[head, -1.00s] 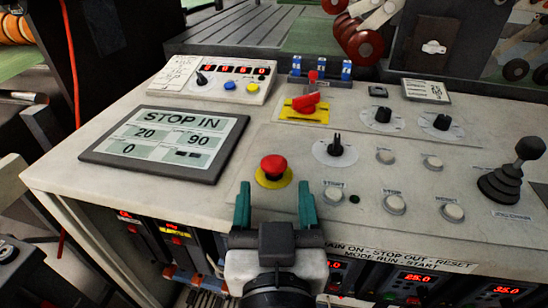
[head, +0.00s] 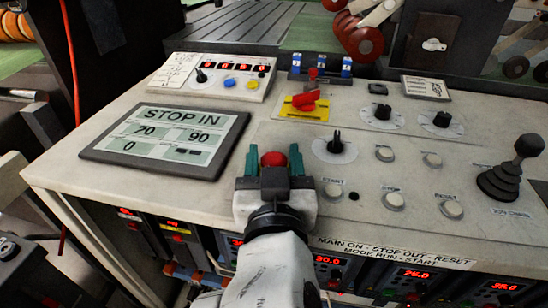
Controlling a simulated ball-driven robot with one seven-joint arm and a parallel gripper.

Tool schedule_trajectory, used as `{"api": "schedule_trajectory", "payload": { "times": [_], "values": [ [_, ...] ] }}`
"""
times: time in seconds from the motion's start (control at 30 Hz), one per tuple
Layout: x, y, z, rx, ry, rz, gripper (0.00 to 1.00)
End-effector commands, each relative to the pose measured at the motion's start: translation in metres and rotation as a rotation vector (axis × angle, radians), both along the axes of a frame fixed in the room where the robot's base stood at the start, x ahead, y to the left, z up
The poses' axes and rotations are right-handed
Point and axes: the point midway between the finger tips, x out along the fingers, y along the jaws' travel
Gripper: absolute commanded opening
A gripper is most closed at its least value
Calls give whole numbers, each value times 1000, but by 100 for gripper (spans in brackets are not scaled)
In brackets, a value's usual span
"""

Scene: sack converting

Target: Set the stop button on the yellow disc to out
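The red stop button (head: 273,159) shows its round top between the two teal fingers of my gripper (head: 273,161). The fingers stand one on each side of it, narrower apart than before. I cannot tell whether they touch the button or are pressed on it. The yellow disc under the button is hidden behind my gripper. The display screen (head: 168,139) to the left reads STOP IN, with 20, 90 and 0 below.
A red rotary switch on a yellow plate (head: 318,115) stands behind the button. A black knob (head: 335,147) is close to the right. Several pale push buttons and a black joystick (head: 512,169) lie farther right. A label (head: 397,253) is on the front edge.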

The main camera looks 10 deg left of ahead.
Motion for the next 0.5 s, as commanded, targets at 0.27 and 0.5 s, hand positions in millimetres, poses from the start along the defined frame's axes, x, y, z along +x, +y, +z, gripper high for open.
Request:
{"api": "schedule_trajectory", "payload": {
  "times": [0.27,0.5],
  "values": [
    [0,0,0,0,0,0,25],
    [0,0,0,0,-1,0,2]
  ]
}}
